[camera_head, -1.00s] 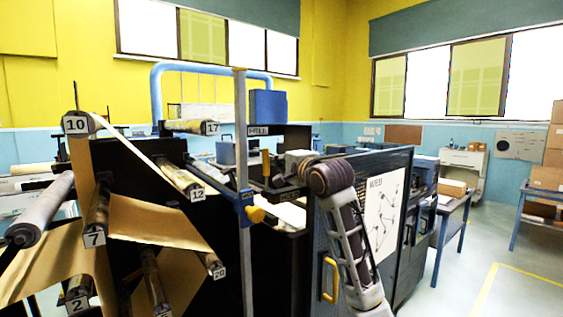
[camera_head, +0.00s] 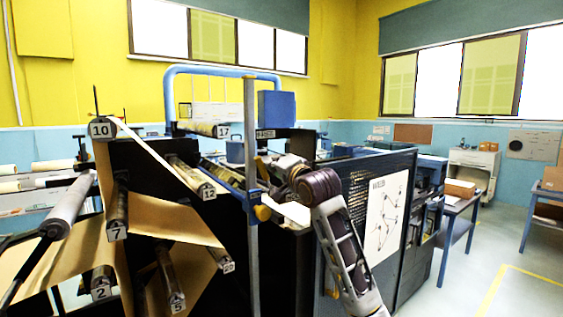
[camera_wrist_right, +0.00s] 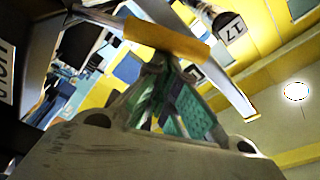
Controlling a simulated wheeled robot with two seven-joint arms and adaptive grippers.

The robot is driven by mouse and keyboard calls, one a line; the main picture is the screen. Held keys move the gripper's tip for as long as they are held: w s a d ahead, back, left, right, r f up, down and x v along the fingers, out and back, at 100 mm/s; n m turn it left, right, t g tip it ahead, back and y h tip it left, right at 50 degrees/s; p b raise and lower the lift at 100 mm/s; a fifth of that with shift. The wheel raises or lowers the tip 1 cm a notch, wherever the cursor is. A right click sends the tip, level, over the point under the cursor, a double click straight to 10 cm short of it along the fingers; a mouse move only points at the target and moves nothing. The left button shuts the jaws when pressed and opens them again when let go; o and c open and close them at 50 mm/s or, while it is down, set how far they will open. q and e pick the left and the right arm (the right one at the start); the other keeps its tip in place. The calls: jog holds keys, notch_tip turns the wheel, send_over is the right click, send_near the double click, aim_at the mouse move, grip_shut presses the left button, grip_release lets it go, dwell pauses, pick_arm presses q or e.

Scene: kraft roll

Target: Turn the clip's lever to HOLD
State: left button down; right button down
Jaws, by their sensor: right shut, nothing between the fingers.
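My right arm comes in from the lower right in the head view. Its gripper (camera_head: 272,166) is at the machine's top, just right of the grey post. In the right wrist view its fingers (camera_wrist_right: 166,72) are together and empty. An orange-yellow bar (camera_wrist_right: 165,38), which looks like the clip's lever, lies across the view right at the fingertips; I cannot tell whether they touch. A small lettered sign (camera_head: 264,134) shows above the gripper; the lever there is hidden. My left gripper is out of view.
Numbered rollers, such as roller 17 (camera_head: 205,129), and brown paper (camera_head: 150,215) fill the left. A black cabinet (camera_head: 345,170) stands behind my forearm.

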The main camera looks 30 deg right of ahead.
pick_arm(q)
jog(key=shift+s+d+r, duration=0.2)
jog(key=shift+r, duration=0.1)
pick_arm(e)
jog(key=a+f+n+y, duration=0.1)
jog(key=a+f+n, duration=0.3)
jog(key=a+n, duration=0.3)
jog(key=shift+n+t+y, duration=0.3)
jog(key=shift+n+t, duration=0.1)
jog(key=shift+n, duration=1.1)
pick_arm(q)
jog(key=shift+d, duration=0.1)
pick_arm(e)
jog(key=shift+s+a+f, duration=0.1)
